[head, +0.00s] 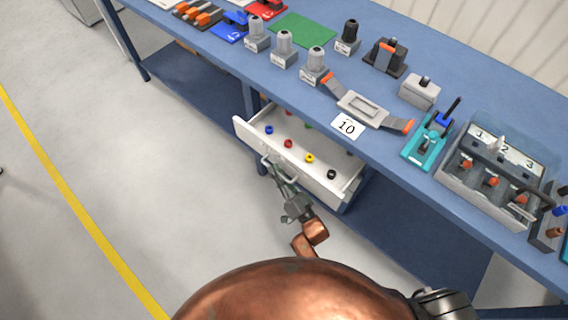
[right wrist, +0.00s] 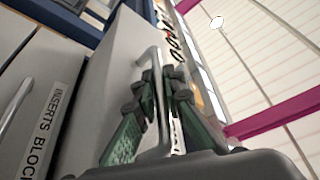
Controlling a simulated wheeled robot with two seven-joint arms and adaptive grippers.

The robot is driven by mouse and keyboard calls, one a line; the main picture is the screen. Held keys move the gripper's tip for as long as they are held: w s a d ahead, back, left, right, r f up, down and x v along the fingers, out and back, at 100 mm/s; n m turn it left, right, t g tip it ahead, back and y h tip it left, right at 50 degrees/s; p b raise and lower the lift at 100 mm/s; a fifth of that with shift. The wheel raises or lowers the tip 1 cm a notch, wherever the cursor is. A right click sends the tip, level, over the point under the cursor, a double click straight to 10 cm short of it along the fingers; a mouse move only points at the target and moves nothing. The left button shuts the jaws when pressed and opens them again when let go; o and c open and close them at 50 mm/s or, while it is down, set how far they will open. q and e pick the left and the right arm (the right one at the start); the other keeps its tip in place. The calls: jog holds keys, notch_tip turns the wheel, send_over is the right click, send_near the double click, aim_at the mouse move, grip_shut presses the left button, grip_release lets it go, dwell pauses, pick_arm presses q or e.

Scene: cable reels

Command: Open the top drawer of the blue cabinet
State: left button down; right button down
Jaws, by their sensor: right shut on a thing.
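The top drawer (head: 325,176) is white-fronted and stands pulled out from under the blue workbench in the head view, with its inside showing. Several small coloured pieces lie in it. My right gripper (head: 281,178) is at the left part of the drawer's front. In the right wrist view my right gripper (right wrist: 160,95) is shut around the grey bar handle (right wrist: 153,62) of the drawer front (right wrist: 112,62). The cabinet body is mostly hidden under the bench. My left gripper is not in view.
The blue workbench (head: 215,62) carries grey knobbed fixtures, a green mat (head: 303,30), a teal fixture (head: 428,140) and a clear box (head: 500,165). The floor left of the drawer is clear.

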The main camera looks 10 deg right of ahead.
jog(key=shift+s+a+f, duration=0.1)
jog(key=shift+s+a, duration=0.3)
jog(key=shift+a, duration=0.05)
jog(key=c, duration=2.3)
grip_release()
jog(key=v, duration=1.2)
